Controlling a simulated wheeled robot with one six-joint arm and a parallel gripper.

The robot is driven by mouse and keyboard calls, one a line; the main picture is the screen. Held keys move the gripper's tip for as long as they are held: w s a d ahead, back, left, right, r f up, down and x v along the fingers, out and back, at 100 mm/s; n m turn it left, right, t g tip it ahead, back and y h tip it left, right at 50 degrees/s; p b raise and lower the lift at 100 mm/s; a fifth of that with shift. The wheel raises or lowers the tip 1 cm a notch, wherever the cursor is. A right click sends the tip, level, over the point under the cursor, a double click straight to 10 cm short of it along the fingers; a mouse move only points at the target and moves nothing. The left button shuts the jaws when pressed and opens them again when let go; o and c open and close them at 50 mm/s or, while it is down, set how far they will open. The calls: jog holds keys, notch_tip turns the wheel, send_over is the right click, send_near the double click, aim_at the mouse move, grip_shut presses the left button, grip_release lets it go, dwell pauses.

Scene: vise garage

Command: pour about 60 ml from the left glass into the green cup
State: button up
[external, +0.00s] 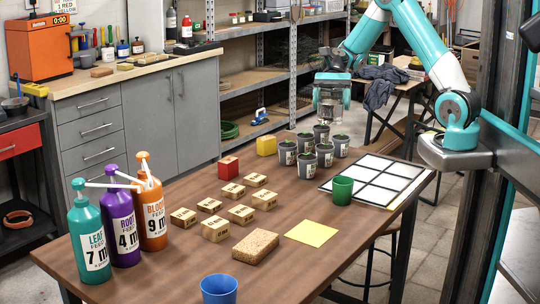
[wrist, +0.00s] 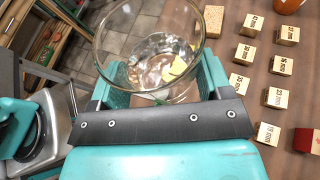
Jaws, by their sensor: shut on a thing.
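My gripper (external: 332,97) is shut on a clear glass (external: 330,117), held in the air over the far side of the table behind the grey pots. In the wrist view the glass (wrist: 150,25) sits between the teal fingers (wrist: 163,88), with clear liquid visible low inside it. The green cup (external: 343,189) stands upright on the table near the right edge, below and apart from the glass. I cannot clearly make out the green cup in the wrist view. No second glass shows.
Several grey pots (external: 306,167) stand just behind the green cup, and a white grid panel (external: 376,181) lies to its right. A blue cup (external: 219,290) is at the front edge. Wooden blocks (external: 215,228), a sponge (external: 256,246), a yellow note (external: 312,233) and pump bottles (external: 122,229) occupy the left and middle.

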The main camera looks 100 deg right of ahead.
jog(key=s+d+r+p, duration=0.1)
jog(key=s+d+p, duration=0.2)
jog(key=s+d, duration=0.85)
jog(key=f, duration=0.7)
jog(key=s+a+f, duration=0.1)
jog(key=f, duration=0.6)
jog(key=s+f, duration=0.1)
jog(key=f, duration=0.7)
jog(key=shift+a, duration=0.35)
jog(key=shift+w+a+r+p, duration=0.1)
jog(key=shift+w+r+p, duration=0.1)
jog(key=shift+p, duration=0.1)
jog(key=shift+w+a+r+m+g+h, duration=0.15)
jog(key=shift+w+a+r+g+h, duration=0.05)
jog(key=shift+g+h, duration=0.2)
jog(key=shift+w+a+r+m+g+h, duration=0.2)
jog(key=shift+g+h, duration=0.1)
jog(key=shift+h, duration=0.2)
jog(key=g+h, duration=0.1)
jog(key=w+a+g+h, duration=0.1)
jog(key=w+a+m+g+h, duration=0.1)
jog(key=shift+w+a+r+h, duration=0.2)
jog(key=shift+a+r+h, duration=0.05)
jog(key=shift+r+h, duration=0.15)
jog(key=shift+w+a+r+m+g+h, duration=0.15)
jog(key=shift+r+m+g+h, duration=0.1)
jog(key=shift+r+g+h, duration=0.25)
jog(key=shift+r+g+h, duration=0.45)
jog(key=shift+g+h, duration=0.15)
